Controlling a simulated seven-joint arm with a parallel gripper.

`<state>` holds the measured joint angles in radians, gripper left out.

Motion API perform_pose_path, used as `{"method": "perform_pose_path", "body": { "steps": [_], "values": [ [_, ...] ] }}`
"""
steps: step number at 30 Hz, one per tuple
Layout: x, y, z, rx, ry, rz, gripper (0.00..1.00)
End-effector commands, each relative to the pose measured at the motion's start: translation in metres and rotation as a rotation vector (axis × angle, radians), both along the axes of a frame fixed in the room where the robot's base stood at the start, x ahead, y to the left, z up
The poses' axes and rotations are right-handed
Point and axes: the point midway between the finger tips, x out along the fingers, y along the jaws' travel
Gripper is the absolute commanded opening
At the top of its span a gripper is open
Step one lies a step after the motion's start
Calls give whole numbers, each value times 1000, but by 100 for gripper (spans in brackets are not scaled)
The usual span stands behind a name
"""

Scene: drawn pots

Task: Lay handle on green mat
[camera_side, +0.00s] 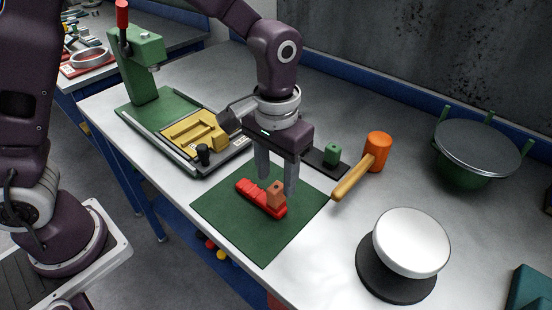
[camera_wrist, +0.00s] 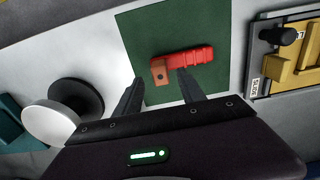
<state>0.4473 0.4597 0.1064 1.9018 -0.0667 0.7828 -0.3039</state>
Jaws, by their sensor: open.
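The red handle (camera_side: 252,195) with a brown-orange block at one end lies flat on the green mat (camera_side: 235,232). In the wrist view the handle (camera_wrist: 193,60) lies wholly within the mat (camera_wrist: 145,35), its block end nearest my gripper. My gripper (camera_side: 276,188) is over the mat with its fingers pointing down, one on each side near the block end in the side view. In the wrist view the fingers of my gripper (camera_wrist: 160,85) are spread apart with nothing held between them. Whether a finger touches the handle I cannot tell.
A yellow fixture (camera_side: 195,132) in a tray and a green press (camera_side: 143,65) stand at the left. An orange mallet (camera_side: 377,147) lies right of the mat. A white-topped round stand (camera_side: 411,242) and a lidded green pot (camera_side: 475,155) are farther right.

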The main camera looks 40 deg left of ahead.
Motion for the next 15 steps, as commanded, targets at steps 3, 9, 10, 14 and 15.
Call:
{"method": "perform_pose_path", "body": {
  "steps": [3, 9, 10, 14, 15],
  "values": [
    [1, 0, 32, -2, -6, 0, 47],
    [0, 0, 64, 1, -2, 1, 47],
    [0, 0, 66, 1, -1, 1, 47],
    [0, 1, 69, 1, 1, 1, 47],
    [0, 1, 69, 1, 1, 1, 47]
  ]
}}
